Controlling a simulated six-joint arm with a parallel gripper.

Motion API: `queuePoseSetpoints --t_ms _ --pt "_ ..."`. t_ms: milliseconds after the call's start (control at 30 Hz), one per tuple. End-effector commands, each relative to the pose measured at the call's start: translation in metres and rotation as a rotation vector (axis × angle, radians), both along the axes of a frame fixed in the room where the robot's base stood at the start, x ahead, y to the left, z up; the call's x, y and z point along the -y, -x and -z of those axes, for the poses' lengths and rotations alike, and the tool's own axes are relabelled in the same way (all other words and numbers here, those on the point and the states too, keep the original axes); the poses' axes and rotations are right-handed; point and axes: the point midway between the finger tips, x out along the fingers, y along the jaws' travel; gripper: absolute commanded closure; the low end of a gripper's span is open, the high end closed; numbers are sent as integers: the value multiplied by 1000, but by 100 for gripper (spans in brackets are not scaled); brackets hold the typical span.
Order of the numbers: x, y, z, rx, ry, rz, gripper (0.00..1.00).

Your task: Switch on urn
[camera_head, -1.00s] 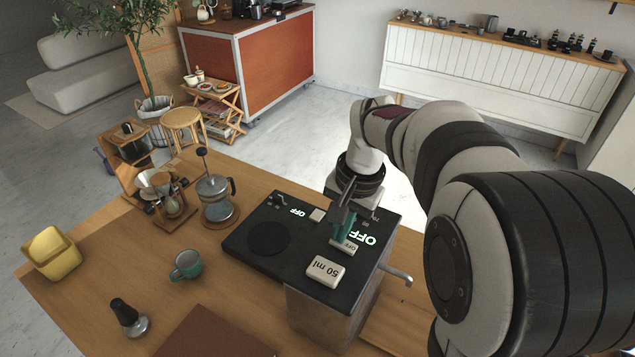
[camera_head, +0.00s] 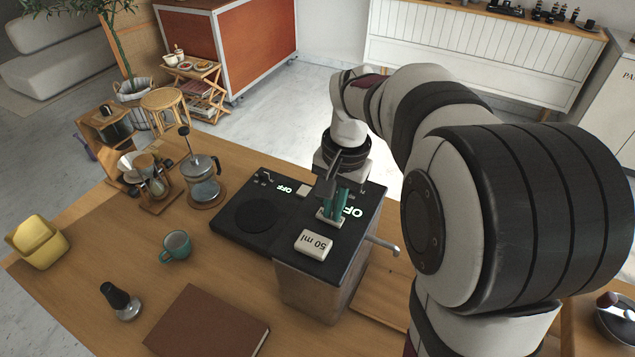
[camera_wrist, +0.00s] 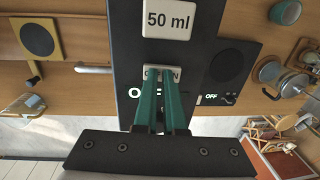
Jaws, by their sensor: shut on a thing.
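The urn (camera_head: 318,288) is a boxy unit with a black top and a metal spout (camera_head: 383,246) on its right side. On its top, a pale switch (camera_head: 324,221) lies beside a lit display reading OFF (camera_head: 352,211), partly covered by my fingers in both current views. A pale 50 ml button (camera_head: 314,244) is in front of the switch. My gripper (camera_head: 333,214) points down with its teal fingers at the switch. In the wrist view, the fingertips (camera_wrist: 166,82) are close together against the switch (camera_wrist: 186,72), hiding its middle and part of its lettering.
Left of the switch are a round black plate (camera_head: 254,215) and a second OFF display (camera_head: 284,188). A French press (camera_head: 202,183), teal mug (camera_head: 175,246), yellow container (camera_head: 40,243), dark-handled tamper (camera_head: 121,302) and brown book (camera_head: 208,325) stand or lie on the wooden counter.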

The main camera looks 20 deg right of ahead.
Motion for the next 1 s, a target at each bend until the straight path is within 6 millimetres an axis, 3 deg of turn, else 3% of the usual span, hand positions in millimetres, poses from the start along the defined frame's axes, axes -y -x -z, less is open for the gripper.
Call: queuePoseSetpoints --t_ms 367,467,800,1000 --pt "1 2 -3 -2 -1 1 100" --pt "3 3 -18 1 0 2 100" --pt "10 10 -100 3 0 1 100" --pt "13 13 -131 1 -1 1 100"
